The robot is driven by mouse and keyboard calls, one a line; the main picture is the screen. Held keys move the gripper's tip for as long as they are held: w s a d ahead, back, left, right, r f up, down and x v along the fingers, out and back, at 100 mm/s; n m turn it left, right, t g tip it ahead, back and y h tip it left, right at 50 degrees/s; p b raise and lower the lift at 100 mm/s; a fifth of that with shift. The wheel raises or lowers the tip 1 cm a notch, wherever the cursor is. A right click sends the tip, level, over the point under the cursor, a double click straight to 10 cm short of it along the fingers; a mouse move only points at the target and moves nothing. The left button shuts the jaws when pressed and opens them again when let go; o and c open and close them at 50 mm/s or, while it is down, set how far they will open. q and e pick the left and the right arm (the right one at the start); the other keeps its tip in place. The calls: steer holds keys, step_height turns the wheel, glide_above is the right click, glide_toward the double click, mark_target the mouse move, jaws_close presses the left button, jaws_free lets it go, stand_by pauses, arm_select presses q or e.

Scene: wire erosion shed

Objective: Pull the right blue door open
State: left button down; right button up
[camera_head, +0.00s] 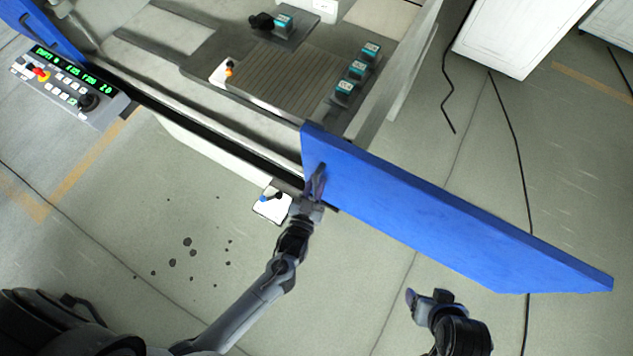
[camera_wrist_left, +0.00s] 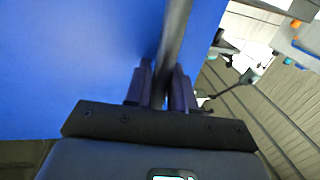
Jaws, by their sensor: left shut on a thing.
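The right blue door (camera_head: 440,210) stands to the right of the machine opening, its panel running from the middle of the head view down to the right. Its dark bar handle (camera_head: 322,172) is near its left end. My left gripper (camera_head: 317,188) is at that handle. In the left wrist view the two fingers (camera_wrist_left: 162,88) are shut around the handle bar (camera_wrist_left: 176,35), with the blue door panel (camera_wrist_left: 75,60) filling the left. My right gripper (camera_head: 411,300) is below the door, apart from it. Its finger gap is not clear.
The machine's work area with a slatted table (camera_head: 275,85) and several teal-topped blocks (camera_head: 357,68) lies open behind the rail. A control panel (camera_head: 70,85) is at upper left. White cabinets (camera_head: 515,35) stand at upper right, with cables on the floor. Floor in front is mostly clear.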

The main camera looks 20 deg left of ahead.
arm_select(q)
steer(key=c, duration=1.1)
jaws_free()
steer(key=shift+s, duration=0.3)
steer(key=s+d+b, duration=0.1)
steer(key=s, duration=0.9)
